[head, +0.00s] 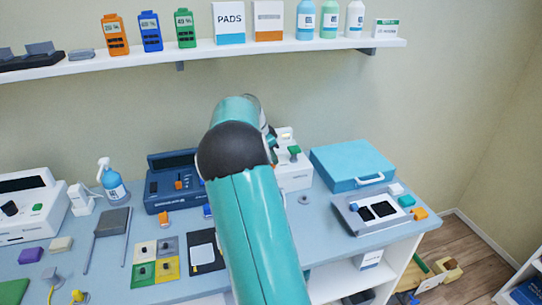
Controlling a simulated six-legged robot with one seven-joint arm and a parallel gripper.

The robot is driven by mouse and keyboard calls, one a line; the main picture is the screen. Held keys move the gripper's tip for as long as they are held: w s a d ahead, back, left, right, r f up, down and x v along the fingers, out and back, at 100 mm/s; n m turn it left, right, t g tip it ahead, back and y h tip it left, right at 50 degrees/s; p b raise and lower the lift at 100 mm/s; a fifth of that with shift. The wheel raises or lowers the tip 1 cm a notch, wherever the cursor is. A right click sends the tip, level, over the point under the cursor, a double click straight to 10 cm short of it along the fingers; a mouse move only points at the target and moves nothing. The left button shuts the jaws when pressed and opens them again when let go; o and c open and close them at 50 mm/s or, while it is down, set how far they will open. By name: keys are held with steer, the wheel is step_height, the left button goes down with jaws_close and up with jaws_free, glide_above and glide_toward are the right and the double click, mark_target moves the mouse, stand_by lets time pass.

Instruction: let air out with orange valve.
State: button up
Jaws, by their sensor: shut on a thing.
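A dark blue device (172,192) stands on the table left of my arm and has a small orange part (178,185) on its front. An orange piece (163,218) sits just in front of it. Another orange piece (420,214) lies at the table's right end. I cannot tell which of these, if any, is the orange valve. My teal arm rises through the middle of the head view and covers part of the table. My gripper is hidden behind the arm, so what it holds does not show.
A white device (292,174) with a green knob stands partly behind my arm. A teal case (352,164) and a grey panel (372,210) are at the right. Colored pads (143,274) and a spray bottle (114,186) are at the left. A shelf (230,49) hangs above.

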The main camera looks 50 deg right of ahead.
steer(key=shift+m, duration=0.3)
steer(key=o, duration=0.7)
steer(key=shift+c, duration=0.2)
steer(key=v, duration=1.3)
steer(key=shift+w+r, duration=0.25)
steer(key=shift+r, duration=0.1)
steer(key=shift+a, duration=0.1)
